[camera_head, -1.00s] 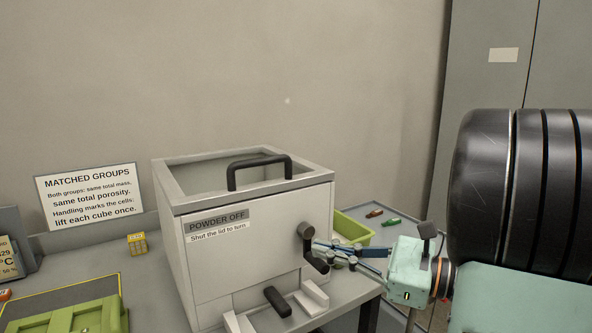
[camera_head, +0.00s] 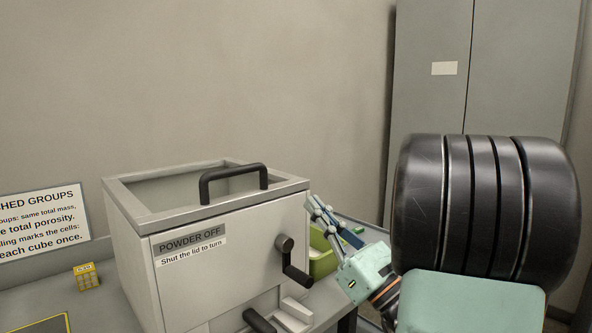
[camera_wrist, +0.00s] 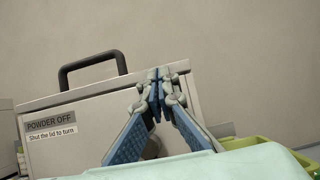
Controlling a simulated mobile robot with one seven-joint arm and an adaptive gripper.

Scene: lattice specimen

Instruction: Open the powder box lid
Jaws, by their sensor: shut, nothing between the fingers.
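The powder box (camera_head: 230,245) is a light grey box labelled "POWDER OFF" and "Shut the lid to turn". Its lid (camera_head: 285,187) has a grey frame around a pale panel and lies flat on top, shut. A black lid handle (camera_head: 233,172) arches up near the front edge. My gripper (camera_head: 313,203) is shut and empty. It is just right of the box's front right corner, a little below lid height. In the wrist view my gripper (camera_wrist: 155,88) overlaps the lid's front edge at the right, right of the handle (camera_wrist: 92,68); contact cannot be told.
A dark crank (camera_head: 290,262) sticks out of the box front at the right. A green bin (camera_head: 322,262) stands behind my gripper. A yellow cube (camera_head: 87,276) and a sign (camera_head: 40,222) are at the left. A grey cabinet (camera_head: 480,90) stands at the back right.

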